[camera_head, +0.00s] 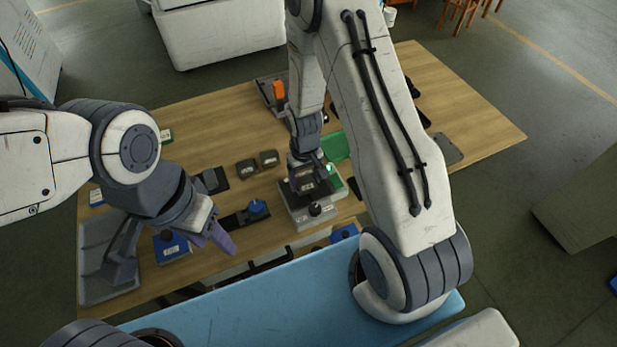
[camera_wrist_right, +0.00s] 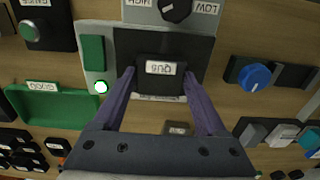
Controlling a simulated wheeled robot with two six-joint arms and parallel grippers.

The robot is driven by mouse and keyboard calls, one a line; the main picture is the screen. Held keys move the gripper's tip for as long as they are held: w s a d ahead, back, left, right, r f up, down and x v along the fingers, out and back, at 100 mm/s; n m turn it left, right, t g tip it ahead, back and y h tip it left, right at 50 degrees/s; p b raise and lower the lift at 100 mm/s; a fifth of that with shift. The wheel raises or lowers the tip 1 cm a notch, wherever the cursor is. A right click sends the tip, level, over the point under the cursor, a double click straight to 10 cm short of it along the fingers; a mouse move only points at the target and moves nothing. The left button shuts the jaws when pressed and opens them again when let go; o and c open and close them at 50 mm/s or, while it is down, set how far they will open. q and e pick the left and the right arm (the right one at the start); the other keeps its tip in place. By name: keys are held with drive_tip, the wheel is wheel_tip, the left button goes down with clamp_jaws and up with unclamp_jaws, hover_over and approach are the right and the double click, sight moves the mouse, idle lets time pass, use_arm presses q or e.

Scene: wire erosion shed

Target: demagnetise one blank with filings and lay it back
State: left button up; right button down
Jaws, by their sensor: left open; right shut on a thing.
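My right gripper (camera_head: 308,187) is shut on a dark blank with a white label (camera_wrist_right: 160,76). In the right wrist view its two purple fingers grip the blank's sides over the black top of a grey demagnetiser (camera_wrist_right: 206,50). I cannot tell whether the blank touches the plate. The demagnetiser has a HIGH/LOW knob (camera_wrist_right: 175,9), a green panel (camera_wrist_right: 94,52) and a lit lamp (camera_wrist_right: 101,87). It also shows in the head view (camera_head: 308,217). My left gripper (camera_head: 217,240) is open and empty above the table's front edge, near a blue box.
A labelled green tray (camera_wrist_right: 45,104) lies beside the demagnetiser, with several dark blocks (camera_wrist_right: 22,150) nearby. A blue knob (camera_head: 257,207), a blue box (camera_head: 172,247) and a grey tray (camera_head: 92,290) stand left.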

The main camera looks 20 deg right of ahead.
sight(287, 194)
drive_tip(key=shift+a, duration=0.15)
drive_tip(key=shift+a, duration=1.2)
drive_tip(key=shift+a, duration=0.15)
drive_tip(key=shift+a, duration=1.25)
drive_tip(key=shift+r, duration=0.1)
wheel_tip(287, 194, up, 7)
drive_tip(key=p, duration=0.6)
drive_tip(key=shift+r, duration=0.2)
